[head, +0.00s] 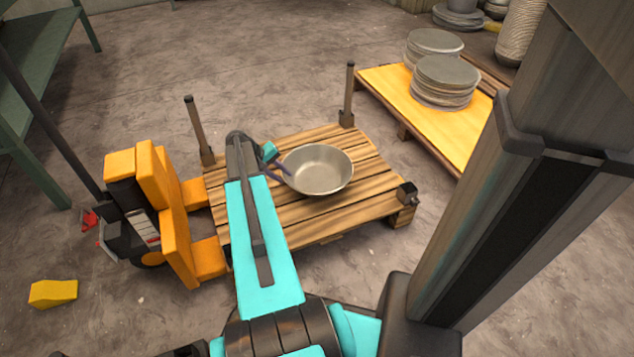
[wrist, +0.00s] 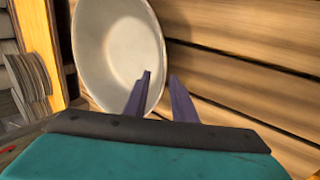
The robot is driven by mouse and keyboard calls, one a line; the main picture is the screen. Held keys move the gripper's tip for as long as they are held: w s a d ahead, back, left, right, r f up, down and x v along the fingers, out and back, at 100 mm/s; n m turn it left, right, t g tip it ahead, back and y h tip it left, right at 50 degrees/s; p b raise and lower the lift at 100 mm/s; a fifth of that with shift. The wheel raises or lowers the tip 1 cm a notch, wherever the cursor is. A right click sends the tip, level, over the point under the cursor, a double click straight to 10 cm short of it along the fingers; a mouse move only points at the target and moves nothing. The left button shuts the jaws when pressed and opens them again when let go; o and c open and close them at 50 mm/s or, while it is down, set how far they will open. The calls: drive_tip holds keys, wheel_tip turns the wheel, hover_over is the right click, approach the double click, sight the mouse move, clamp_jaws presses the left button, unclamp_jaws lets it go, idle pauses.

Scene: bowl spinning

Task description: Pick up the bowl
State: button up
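The bowl (head: 322,172) is a round, shallow, light grey metal bowl. It sits upright on a wooden pallet (head: 362,205) in the head view. My gripper (head: 284,169) is at the bowl's left rim. In the wrist view the bowl (wrist: 112,48) fills the upper left, and the two dark purple fingers of my gripper (wrist: 160,76) stand apart. One finger overlaps the bowl's inside in the picture and the other lies just outside its rim. The gap between them is empty or holds only the rim line; contact cannot be told.
An orange pallet jack (head: 168,215) stands at the pallet's left. Upright posts (head: 348,95) rise at its back corners. A yellow-topped pallet (head: 395,92) with stacked round plates (head: 444,80) is at the back right. A yellow block (head: 53,293) lies on the floor.

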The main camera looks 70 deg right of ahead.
sight(291, 182)
drive_tip(key=shift+s+d+f, duration=0.25)
drive_tip(key=shift+f, duration=0.35)
drive_tip(key=shift+a+b+x, duration=0.2)
drive_tip(key=shift+b+x, duration=1.15)
drive_tip(key=shift+x, duration=0.4)
drive_tip(key=shift+b+x, duration=0.4)
drive_tip(key=shift+x, duration=0.55)
drive_tip(key=shift+s+r, duration=0.1)
clamp_jaws()
